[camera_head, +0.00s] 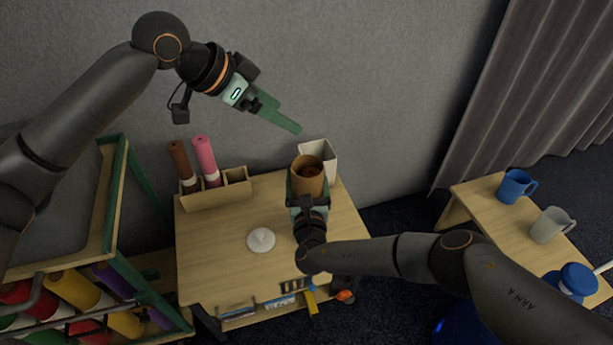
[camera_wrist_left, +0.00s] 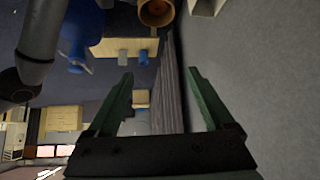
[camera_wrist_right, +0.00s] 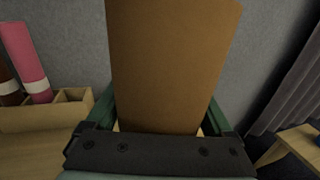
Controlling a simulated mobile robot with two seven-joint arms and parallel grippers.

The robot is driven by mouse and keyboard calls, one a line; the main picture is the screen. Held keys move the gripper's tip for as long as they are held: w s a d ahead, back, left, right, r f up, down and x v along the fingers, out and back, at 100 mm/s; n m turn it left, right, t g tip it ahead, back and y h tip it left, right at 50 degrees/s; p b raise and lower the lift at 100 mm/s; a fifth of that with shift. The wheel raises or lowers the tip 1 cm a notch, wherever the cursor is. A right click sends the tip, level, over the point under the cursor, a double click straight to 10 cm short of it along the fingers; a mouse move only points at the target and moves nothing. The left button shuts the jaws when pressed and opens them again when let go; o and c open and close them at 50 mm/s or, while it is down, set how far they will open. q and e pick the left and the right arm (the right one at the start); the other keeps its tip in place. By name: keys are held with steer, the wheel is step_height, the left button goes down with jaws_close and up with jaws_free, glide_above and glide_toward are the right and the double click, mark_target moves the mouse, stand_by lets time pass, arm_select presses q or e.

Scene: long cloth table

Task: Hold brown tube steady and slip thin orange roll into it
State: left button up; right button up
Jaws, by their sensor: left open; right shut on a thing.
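The brown tube (camera_head: 306,181) stands roughly upright over the back right of the small wooden table, with its open end up. My right gripper (camera_head: 308,197) is shut on it, and the tube fills the space between the fingers in the right wrist view (camera_wrist_right: 172,65). The tube's open end also shows at the top of the left wrist view (camera_wrist_left: 157,13). Its inside is dark, and I cannot tell whether anything is in it. My left gripper (camera_head: 286,121) is open and empty, above and to the left of the tube. I cannot make out a thin orange roll.
A wooden holder (camera_head: 235,192) carries a brown roll (camera_head: 181,163) and a pink roll (camera_head: 206,158). A white box (camera_head: 322,150) stands behind the tube. A white round object (camera_head: 261,240) lies on the table. A rack of coloured rolls (camera_head: 105,232) is at left; mugs stand at right.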

arm_select(q)
steer(key=v, duration=1.2)
arm_select(e)
steer(key=o, duration=1.2)
steer(key=shift+o, duration=0.2)
steer(key=shift+s, duration=0.1)
